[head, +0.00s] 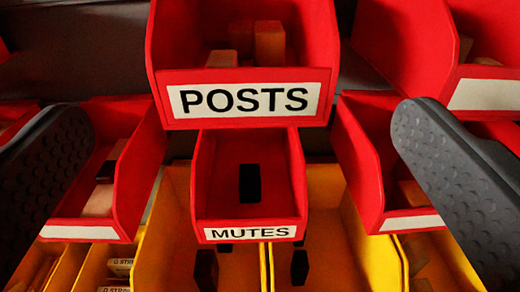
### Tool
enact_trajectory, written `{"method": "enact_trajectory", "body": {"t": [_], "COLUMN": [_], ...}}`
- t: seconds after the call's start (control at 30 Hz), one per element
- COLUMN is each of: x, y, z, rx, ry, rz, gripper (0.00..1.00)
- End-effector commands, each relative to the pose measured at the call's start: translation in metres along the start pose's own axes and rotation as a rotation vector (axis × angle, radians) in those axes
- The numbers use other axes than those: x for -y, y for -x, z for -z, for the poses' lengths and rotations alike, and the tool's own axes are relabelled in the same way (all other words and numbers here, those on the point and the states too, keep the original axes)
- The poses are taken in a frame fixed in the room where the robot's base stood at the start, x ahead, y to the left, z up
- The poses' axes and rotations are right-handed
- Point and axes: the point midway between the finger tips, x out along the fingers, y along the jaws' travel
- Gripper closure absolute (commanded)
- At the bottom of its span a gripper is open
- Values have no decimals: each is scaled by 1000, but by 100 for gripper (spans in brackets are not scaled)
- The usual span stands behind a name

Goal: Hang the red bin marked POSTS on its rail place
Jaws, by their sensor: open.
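The red bin marked POSTS (243,100) is at the top middle of the head view, with its labelled front facing me. Several pale wooden blocks (269,42) stand inside it. My gripper (243,118) is open, with one dark grey finger at the left and one at the right. The bin lies between the fingers in the picture, with a clear gap on both sides, and neither finger touches it. The bin's back is out of view, so I cannot tell whether it hangs on a rail. No rail place shows clearly.
A smaller red bin marked MUTES (250,234) sits just below, holding a dark block. Other red bins flank it at left (128,190) and right (365,170), partly behind my fingers. Another red bin (410,45) is upper right. Yellow bins (170,215) fill the lower row.

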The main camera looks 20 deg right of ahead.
Motion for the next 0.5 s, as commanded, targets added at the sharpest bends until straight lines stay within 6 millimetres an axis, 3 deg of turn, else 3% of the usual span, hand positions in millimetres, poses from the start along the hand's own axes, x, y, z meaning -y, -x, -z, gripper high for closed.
{"method": "enact_trajectory", "body": {"t": [0.5], "x": [-1], "y": [-80], "z": [2], "rx": [2], "ry": [-1], "rz": [-1], "gripper": [0]}}
